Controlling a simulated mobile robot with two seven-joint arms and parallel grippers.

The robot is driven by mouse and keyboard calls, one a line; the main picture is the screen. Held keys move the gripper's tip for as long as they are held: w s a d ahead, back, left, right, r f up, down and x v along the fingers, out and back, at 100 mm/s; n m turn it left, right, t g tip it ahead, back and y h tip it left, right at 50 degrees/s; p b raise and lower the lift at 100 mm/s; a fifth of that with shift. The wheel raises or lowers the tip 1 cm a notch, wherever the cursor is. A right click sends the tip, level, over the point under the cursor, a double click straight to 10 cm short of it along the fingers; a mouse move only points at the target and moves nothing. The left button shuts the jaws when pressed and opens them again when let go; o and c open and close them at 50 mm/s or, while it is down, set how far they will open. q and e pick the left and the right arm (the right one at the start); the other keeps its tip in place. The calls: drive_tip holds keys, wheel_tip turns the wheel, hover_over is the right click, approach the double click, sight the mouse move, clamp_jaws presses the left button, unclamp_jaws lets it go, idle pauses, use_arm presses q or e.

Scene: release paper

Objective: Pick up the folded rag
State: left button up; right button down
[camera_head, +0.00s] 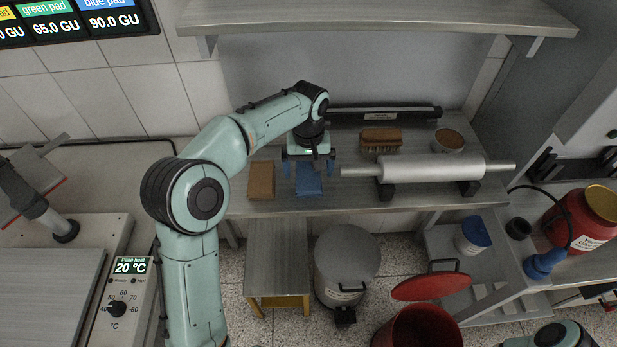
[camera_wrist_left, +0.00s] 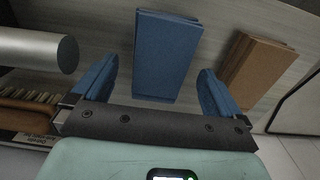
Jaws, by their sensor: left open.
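Two flat folded pieces lie side by side on the steel bench: a brown one (camera_head: 261,181) and a blue one (camera_head: 309,181). I cannot tell for certain which is the folded rag. My left gripper (camera_head: 308,164) is open and empty above the bench, over the far end of the blue piece. In the left wrist view, the blue piece (camera_wrist_left: 165,50) shows between the two blue fingers of the gripper (camera_wrist_left: 158,70), not gripped. The brown piece (camera_wrist_left: 258,68) is outside the right finger there. My right gripper is out of view.
A metal roller (camera_head: 430,167) on dark supports lies right of the blue piece. A brush (camera_head: 381,139) and a brown bowl (camera_head: 448,140) stand behind it. A dark bar (camera_head: 400,112) lies at the back. A shelf (camera_head: 380,18) overhangs the bench. The bench front beside the brown piece is clear.

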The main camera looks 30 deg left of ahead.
sight(308, 174)
use_arm(q)
wheel_tip(308, 174, down, 2)
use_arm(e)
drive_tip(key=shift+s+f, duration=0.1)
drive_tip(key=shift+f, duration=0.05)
use_arm(q)
drive_tip(key=shift+c, duration=0.3)
drive_tip(key=c, duration=1)
drive_tip(key=shift+c, duration=0.2)
wheel_tip(308, 174, up, 10)
drive_tip(key=p, duration=0.1)
drive_tip(key=shift+p, duration=0.35)
drive_tip(key=o, duration=0.5)
drive_tip(key=c, duration=0.4)
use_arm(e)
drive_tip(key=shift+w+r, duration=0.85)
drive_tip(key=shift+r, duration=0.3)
